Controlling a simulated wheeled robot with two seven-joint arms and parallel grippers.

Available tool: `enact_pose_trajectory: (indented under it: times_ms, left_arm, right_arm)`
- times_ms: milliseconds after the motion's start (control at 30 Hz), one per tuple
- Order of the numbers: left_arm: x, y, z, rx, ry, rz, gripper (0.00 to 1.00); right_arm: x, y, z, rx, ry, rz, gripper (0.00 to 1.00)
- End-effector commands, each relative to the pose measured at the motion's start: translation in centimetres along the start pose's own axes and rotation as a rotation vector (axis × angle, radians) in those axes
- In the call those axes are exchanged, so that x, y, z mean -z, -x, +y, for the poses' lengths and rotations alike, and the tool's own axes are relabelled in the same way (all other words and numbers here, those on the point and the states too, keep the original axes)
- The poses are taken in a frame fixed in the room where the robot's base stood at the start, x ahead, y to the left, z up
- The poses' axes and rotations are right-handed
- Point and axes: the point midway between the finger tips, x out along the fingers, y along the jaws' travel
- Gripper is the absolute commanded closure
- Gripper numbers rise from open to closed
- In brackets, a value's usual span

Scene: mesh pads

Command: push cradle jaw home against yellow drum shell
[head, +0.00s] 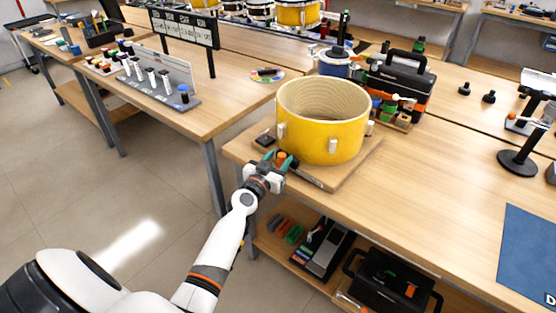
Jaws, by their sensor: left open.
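The yellow drum shell (345,137) stands upright and open-topped on a wooden cradle board (345,180) at the table's near left corner. White lugs sit on its side. My left gripper (281,158) is open at the shell's lower left front, by the board's edge. A small orange and dark part shows between its fingers; I cannot tell whether they touch it. A dark block (265,139) lies on the board left of the shell, perhaps a cradle jaw. The gripper partly hides this area, so any gap between jaw and shell is unclear. My right gripper is not in view.
A black stand (518,163) and a blue mat (530,250) are at the right. The table front right of the board is clear. A shelf below holds boxes.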

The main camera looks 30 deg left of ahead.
Motion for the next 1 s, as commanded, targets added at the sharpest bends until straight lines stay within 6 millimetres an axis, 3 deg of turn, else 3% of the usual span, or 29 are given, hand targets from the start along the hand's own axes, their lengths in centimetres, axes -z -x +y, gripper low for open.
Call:
enact_pose_trajectory:
  times_ms: [167,467,633,833,1000]
  left_arm:
    - [0.0,0.0,0.0,0.0,0.0,0.0,0.53]
    - [0.0,0.0,0.0,0.0,0.0,0.0,1.0]
    - [0.0,-0.2,-0.1,0.001,0.0,0.0,1.0]
    - [0.1,-2.6,-0.6,0.001,0.0,-0.002,1.0]
    - [0.0,-2.9,-0.7,0.001,0.0,-0.001,1.0]
  right_arm:
    - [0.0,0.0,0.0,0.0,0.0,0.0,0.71]
    - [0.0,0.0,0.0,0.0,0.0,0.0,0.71]
    - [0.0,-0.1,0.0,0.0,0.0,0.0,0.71]
    - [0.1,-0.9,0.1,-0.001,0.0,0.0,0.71]
    - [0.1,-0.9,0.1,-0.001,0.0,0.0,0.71]
